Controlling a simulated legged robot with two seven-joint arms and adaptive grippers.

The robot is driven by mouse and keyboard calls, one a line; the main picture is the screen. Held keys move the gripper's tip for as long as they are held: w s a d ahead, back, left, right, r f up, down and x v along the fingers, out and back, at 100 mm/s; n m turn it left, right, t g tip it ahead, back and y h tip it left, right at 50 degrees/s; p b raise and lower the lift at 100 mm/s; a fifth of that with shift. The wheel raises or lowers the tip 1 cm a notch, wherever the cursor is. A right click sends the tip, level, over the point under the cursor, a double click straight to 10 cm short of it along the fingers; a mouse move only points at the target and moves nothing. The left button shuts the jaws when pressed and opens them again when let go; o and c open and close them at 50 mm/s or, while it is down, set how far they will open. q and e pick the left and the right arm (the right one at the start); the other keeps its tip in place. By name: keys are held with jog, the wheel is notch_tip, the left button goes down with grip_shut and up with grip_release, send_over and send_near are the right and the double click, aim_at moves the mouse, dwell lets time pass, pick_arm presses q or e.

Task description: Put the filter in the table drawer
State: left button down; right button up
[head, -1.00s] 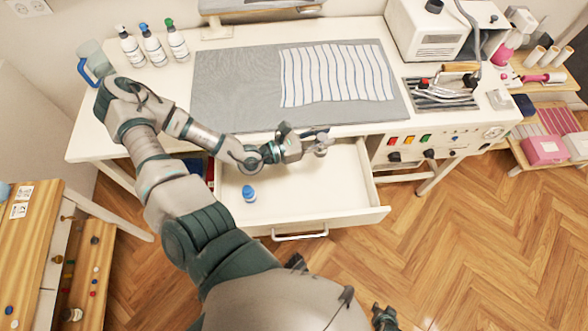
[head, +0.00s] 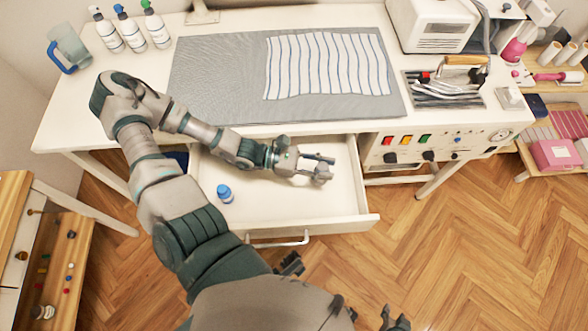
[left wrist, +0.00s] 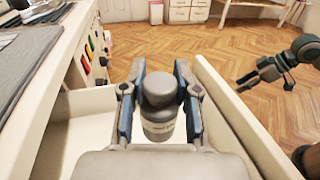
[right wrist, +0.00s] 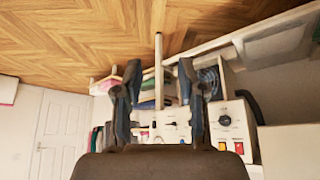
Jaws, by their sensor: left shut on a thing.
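The table drawer (head: 285,205) is pulled open under the white table. My left gripper (head: 322,168) is over the right part of the drawer, and low. In the left wrist view my left gripper (left wrist: 160,90) is shut on a grey cylindrical filter (left wrist: 160,118) with a pale label, held upright between the fingers over the drawer's interior (left wrist: 90,118). Whether the filter touches the drawer floor is hidden. My right gripper (right wrist: 160,85) is open and empty, outside the drawer; it shows at the lower edge of the head view (head: 395,322).
A small blue-capped bottle (head: 224,193) stands in the drawer's left part. The drawer's middle is clear.

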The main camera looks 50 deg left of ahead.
pick_arm(q)
notch_tip(320, 180, down, 4)
jog(key=shift+d+r+b, duration=0.15)
jog(key=shift+b, duration=0.95)
notch_tip(320, 180, down, 3)
jog(key=shift+r+b, duration=0.2)
jog(key=shift+b, duration=0.65)
jog(key=shift+f, duration=0.1)
notch_tip(320, 180, down, 3)
jog(key=shift+f+b, duration=0.1)
jog(key=shift+b, duration=1.05)
jog(key=shift+f, duration=0.1)
pick_arm(e)
jog(key=w+a+r+t+y, duration=0.3)
jog(key=w+a+r+t, duration=0.2)
jog(key=w+r+t, duration=0.6)
notch_tip(320, 180, up, 2)
jog(key=shift+w+t+y, duration=0.2)
jog(key=shift+t+y, duration=0.2)
jog(key=shift+t, duration=0.5)
pick_arm(q)
jog(key=c, duration=0.9)
grip_release()
jog(key=shift+o, duration=0.2)
pick_arm(e)
jog(key=shift+a, duration=0.1)
